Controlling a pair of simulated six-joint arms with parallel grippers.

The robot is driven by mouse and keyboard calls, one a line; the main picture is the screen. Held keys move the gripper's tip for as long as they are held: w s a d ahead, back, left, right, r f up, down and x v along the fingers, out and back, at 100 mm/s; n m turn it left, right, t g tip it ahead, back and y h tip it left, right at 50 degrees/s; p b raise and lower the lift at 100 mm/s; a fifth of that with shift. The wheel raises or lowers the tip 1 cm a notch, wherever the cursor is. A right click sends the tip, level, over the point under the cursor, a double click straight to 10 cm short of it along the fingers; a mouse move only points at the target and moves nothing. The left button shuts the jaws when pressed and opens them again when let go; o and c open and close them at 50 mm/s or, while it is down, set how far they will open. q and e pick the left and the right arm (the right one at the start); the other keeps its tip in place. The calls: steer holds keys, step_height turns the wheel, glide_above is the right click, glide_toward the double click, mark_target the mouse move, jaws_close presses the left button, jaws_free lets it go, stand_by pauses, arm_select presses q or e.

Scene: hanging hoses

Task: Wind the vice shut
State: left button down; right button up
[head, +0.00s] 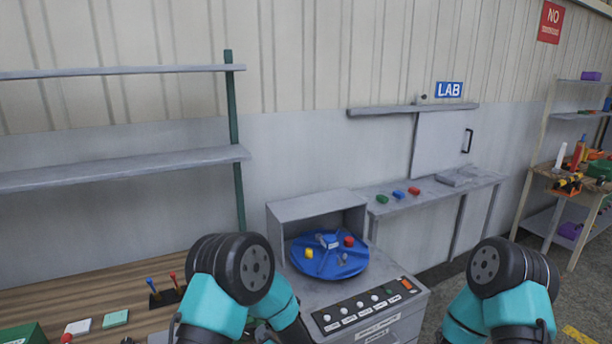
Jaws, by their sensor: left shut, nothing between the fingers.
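I cannot make out a vice or its handle in the head view. My left arm bends at the lower middle, in front of the blue turntable's cabinet. My left gripper (265,334) is low at the bottom edge, mostly cut off or hidden by the arm; it is shut and empty. My right arm comes up at the lower right and bends back down, so its gripper is out of the picture.
A blue round turntable (330,262) with small coloured pieces sits in a grey cabinet (400,322) with a knob panel. A wooden bench (60,293) is at left. A grey counter (430,200) and a cluttered wooden workbench (553,171) stand to the right.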

arm_select(q)
steer(key=shift+w+d+r, duration=0.15)
steer(key=shift+w+d, duration=0.05)
steer(key=shift+w, duration=0.45)
steer(key=shift+s+d+t, duration=0.3)
steer(key=shift+s+d, duration=0.45)
steer(key=shift+s, duration=0.2)
steer(key=shift+v, duration=1.85)
steer(key=shift+s+a, duration=0.1)
steer(key=shift+a, duration=0.05)
